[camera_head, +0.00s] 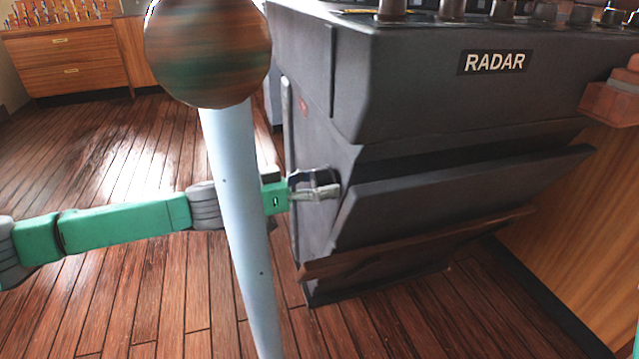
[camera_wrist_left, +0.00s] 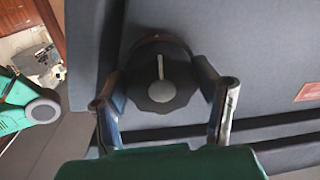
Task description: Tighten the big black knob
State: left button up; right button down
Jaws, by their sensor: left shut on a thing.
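The big black knob (camera_wrist_left: 160,92) shows in the left wrist view. It is round with a lobed edge and a light pointer line that points up in the picture. It sits on the dark side panel of the radar console (camera_head: 450,95). My left gripper (camera_wrist_left: 165,72) is shut on the knob, with one finger on each side of it. In the head view my left gripper (camera_head: 320,186) reaches the left side of the console, and the knob is hidden there. My right gripper is not in view.
A pale post (camera_head: 238,200) with a brown ball top (camera_head: 208,50) stands in front of my left arm in the head view. A wooden drawer cabinet (camera_head: 65,60) is at the back left. The wooden floor (camera_head: 110,150) at left is clear.

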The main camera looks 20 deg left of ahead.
pick_arm(q)
jog(key=shift+d+f, duration=0.1)
jog(key=shift+f, duration=0.35)
jog(key=o, duration=0.9)
jog(key=shift+o, duration=0.6)
jog(key=shift+w+d+f, duration=0.1)
jog(key=shift+r, duration=0.3)
